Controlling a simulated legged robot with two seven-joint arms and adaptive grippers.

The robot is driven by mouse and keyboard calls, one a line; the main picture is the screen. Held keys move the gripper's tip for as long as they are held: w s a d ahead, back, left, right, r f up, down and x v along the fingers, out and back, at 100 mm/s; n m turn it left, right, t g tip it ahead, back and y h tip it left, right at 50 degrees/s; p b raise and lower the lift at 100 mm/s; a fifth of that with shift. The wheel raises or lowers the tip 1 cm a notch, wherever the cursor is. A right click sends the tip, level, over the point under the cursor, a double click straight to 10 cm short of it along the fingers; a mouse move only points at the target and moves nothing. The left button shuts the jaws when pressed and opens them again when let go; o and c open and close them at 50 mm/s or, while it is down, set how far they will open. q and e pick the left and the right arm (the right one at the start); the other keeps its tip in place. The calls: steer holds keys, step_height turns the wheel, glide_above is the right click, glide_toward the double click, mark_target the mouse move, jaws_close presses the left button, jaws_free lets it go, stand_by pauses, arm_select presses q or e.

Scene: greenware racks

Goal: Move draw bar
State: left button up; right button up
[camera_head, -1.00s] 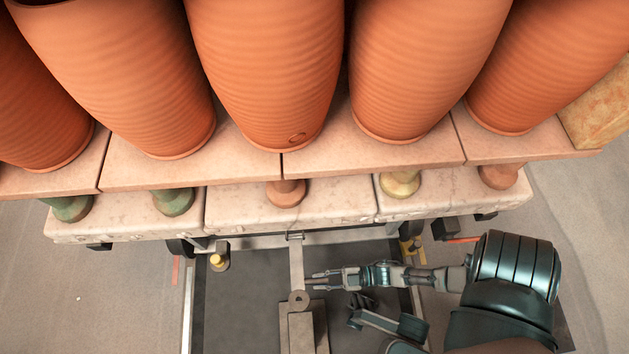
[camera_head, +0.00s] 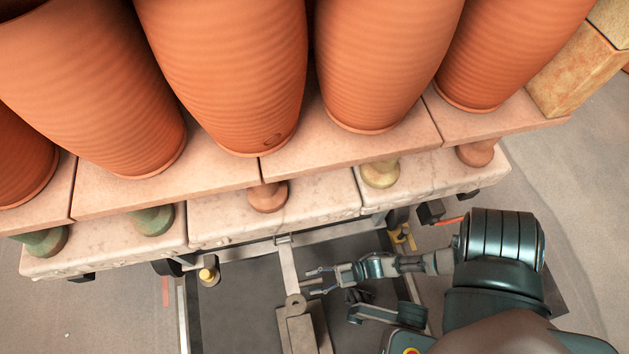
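The draw bar (camera_head: 289,270) is a flat grey metal bar. It runs from a crossbar under the rack edge down to a ring-shaped end (camera_head: 296,303) above a grey metal block (camera_head: 303,331). My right gripper (camera_head: 313,281) comes in from the right. Its two fingers are spread and point left at the bar. The fingertips look just right of the bar, with nothing between them; I cannot tell whether one touches it. My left gripper is out of view.
Above stands a rack with stone slabs (camera_head: 340,200), short posts (camera_head: 267,197) and several tall terracotta vessels (camera_head: 228,70). A yellow-topped knob (camera_head: 207,276) is left of the bar. Dark flat floor (camera_head: 235,310) lies around the block.

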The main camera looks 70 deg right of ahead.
steer(key=shift+r, duration=0.1)
steer(key=v, duration=1.2)
